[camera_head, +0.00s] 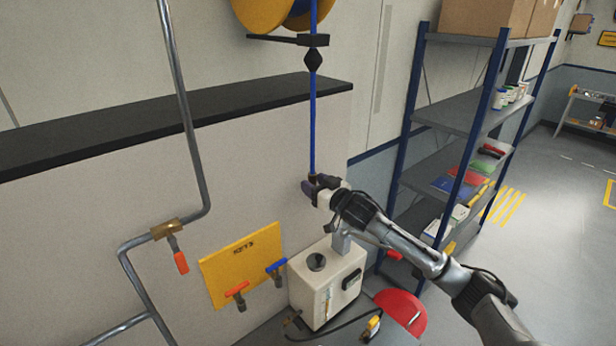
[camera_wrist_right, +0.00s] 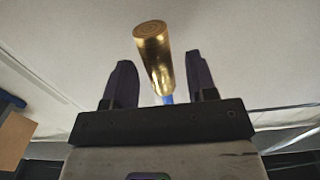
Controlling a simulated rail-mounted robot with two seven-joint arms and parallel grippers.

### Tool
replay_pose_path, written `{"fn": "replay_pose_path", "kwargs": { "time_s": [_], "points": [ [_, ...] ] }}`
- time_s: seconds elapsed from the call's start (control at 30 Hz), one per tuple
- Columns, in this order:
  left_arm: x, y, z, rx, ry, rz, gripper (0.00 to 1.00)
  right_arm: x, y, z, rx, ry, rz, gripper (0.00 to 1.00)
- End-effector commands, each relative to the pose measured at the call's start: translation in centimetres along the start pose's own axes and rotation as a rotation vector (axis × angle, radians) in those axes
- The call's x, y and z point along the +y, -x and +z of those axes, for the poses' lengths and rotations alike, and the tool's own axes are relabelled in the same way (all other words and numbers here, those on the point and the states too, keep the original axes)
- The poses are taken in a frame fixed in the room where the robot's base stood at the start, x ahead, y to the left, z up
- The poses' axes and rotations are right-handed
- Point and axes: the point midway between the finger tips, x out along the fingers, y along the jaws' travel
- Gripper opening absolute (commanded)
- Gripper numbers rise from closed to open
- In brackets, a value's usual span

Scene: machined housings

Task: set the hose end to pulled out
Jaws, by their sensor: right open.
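The blue hose (camera_head: 313,120) hangs straight down from the yellow reel (camera_head: 268,10), past a black guide arm and a dark stopper. Its lower end meets my right gripper (camera_head: 318,187) in the head view, where the gripper mostly hides it. In the right wrist view the brass hose end (camera_wrist_right: 155,55) shows between the two dark fingers of my right gripper (camera_wrist_right: 160,68), with a gap on each side. The fingers are open. A bit of blue hose (camera_wrist_right: 168,98) shows behind the brass. My left gripper is not in view.
A black wall ledge (camera_head: 180,122) runs behind the hose. Below stand a white machine (camera_head: 325,285) and a yellow panel (camera_head: 240,262) with red and blue valve handles. A blue-framed shelf (camera_head: 465,125) stands to the right. A grey pipe (camera_head: 180,90) is at left.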

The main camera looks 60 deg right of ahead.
Motion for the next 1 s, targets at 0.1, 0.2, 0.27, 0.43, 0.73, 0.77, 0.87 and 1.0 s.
{"fn": "replay_pose_path", "kwargs": {
  "time_s": [0.1,0.2,0.27,0.43,0.73,0.77,0.87,1.0],
  "points": [
    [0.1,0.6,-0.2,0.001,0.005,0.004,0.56,0.0,-1.3,-0.2,0.001,0.0,0.001,0.52],
    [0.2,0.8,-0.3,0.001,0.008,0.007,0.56,0.0,-2.1,-0.1,0.0,0.0,0.001,0.52],
    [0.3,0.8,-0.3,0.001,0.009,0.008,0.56,0.1,-2.5,-0.1,0.001,-0.001,0.002,0.52],
    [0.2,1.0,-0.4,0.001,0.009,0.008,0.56,0.0,-3.1,-0.1,0.0,0.0,0.001,0.52],
    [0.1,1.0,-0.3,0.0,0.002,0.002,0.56,0.0,-3.2,0.0,0.0,0.001,0.0,0.52],
    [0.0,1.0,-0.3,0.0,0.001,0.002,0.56,0.0,-3.2,0.0,0.0,0.001,0.0,0.52],
    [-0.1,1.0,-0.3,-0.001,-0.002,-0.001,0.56,0.0,-3.2,0.0,0.0,0.001,0.0,0.46],
    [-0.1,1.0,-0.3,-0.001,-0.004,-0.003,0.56,0.0,-3.2,0.0,0.0,0.001,0.0,0.33]
  ]
}}
